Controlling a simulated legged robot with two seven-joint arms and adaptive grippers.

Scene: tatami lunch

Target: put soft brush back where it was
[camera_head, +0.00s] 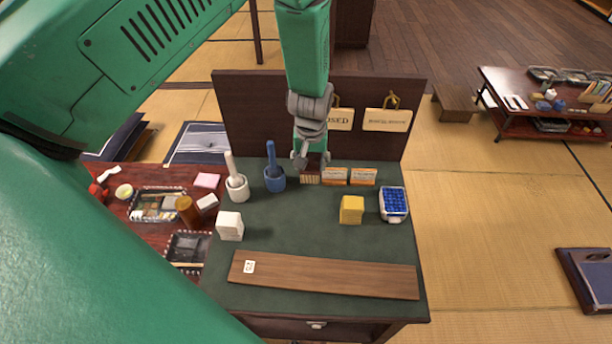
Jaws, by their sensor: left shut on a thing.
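My left gripper (309,160) reaches down from the top middle to the back of the green-topped desk (290,225). It is shut on a small dark brown thing with a pale, streaked lower part, which looks like the soft brush (311,174). The fingers hide part of its top. The brush is upright, close to the back panel, between the blue mortar with a pestle (274,183) and an orange-and-white card (335,176). I cannot tell whether its lower end touches the desk. My right gripper is not in view.
A white mortar (237,190), white block (229,226), yellow block (351,210), blue-filled tray (393,204) and wooden board (323,276) stand on the desk. Signs (387,120) hang on the back panel (256,110). A cluttered red table (128,207) adjoins at left. The desk's middle is clear.

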